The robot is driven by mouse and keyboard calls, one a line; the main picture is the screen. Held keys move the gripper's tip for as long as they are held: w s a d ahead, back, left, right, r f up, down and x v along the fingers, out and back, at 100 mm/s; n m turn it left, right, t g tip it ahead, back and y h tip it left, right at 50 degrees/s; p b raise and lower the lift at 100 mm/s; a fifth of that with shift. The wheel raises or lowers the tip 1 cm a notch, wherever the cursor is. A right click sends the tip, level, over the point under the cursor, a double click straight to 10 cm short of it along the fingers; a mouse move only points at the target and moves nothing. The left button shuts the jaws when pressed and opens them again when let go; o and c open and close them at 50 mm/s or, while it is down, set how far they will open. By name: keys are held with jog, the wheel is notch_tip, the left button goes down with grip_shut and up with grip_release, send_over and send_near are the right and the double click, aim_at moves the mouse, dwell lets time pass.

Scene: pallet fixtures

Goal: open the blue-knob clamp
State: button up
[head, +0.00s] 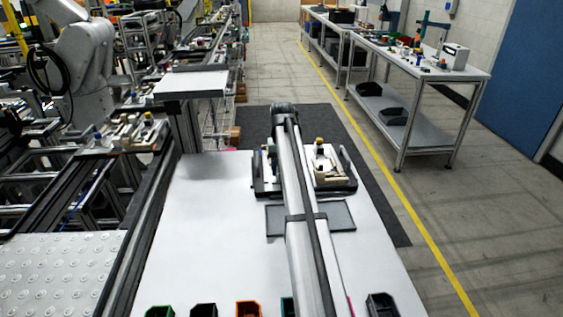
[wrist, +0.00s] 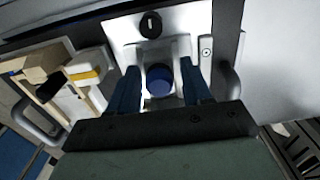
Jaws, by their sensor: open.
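The blue knob (wrist: 159,80) of the clamp is in the middle of the wrist view, on a pale clamp body. My gripper (wrist: 159,68) is open, with one dark blue finger on each side of the knob. Thin gaps seem to show between the fingers and the knob; I cannot tell whether they touch. In the head view the pallet fixture (head: 335,186) stands on the white table, and my arm crosses in front of it, hiding its middle. I cannot make out the clamp's state under the knob.
A yellow-topped part (wrist: 88,75) sits left of the clamp, and a black round knob (wrist: 151,24) lies beyond it. The pallet has a handle (wrist: 231,84) at its side. Small bins (head: 248,308) line the table's near edge. White table (head: 200,220) is clear left of my arm.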

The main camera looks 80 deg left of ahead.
jog(key=shift+r, duration=0.1)
jog(key=shift+r, duration=3.9)
